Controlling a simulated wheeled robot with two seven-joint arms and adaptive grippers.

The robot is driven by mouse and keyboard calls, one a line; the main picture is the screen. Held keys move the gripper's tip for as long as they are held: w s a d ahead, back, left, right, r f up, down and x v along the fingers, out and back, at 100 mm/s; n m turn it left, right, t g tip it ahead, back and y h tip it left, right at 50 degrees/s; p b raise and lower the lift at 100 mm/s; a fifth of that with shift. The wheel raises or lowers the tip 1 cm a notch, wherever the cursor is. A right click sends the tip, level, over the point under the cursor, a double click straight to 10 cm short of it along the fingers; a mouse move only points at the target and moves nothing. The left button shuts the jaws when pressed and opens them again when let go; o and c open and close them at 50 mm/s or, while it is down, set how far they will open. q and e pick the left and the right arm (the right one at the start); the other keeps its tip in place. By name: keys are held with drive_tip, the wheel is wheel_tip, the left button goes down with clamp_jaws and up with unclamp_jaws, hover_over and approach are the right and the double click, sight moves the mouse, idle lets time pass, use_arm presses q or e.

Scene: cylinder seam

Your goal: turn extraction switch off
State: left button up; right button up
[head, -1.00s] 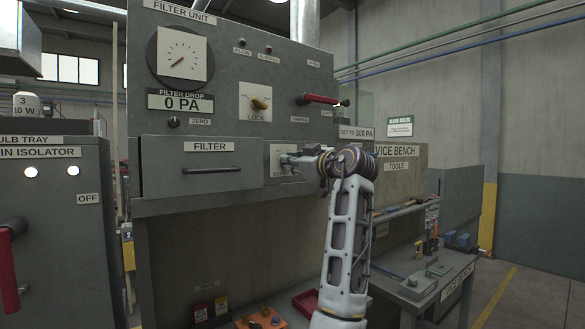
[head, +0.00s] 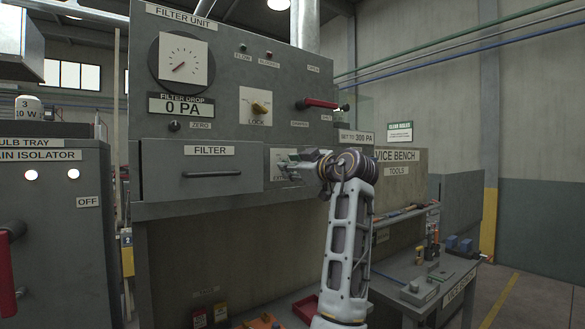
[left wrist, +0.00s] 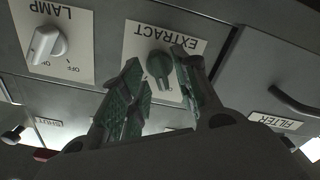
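In the head view the plate (head: 281,156) is partly hidden behind my left gripper (head: 292,163). My left gripper (left wrist: 158,62) is open, its green-padded fingers on either side of the knob. The right finger is very close to the knob; I cannot tell whether it touches. The knob's exact setting is unclear. My right gripper is not in view.
A white LAMP knob (left wrist: 46,43) is beside the EXTRACT plate. The FILTER drawer (head: 203,170) with its bar handle is left of my gripper in the head view. Above are a yellow LOCK knob (head: 261,108) and a red-handled lever (head: 319,103). The vice bench (head: 430,285) stands right.

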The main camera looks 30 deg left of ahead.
use_arm(q)
drive_tip(key=shift+d, duration=0.15)
drive_tip(key=v, duration=1.1)
drive_tip(key=shift+s+d, duration=0.2)
drive_tip(key=shift+d, duration=0.1)
idle(0.7)
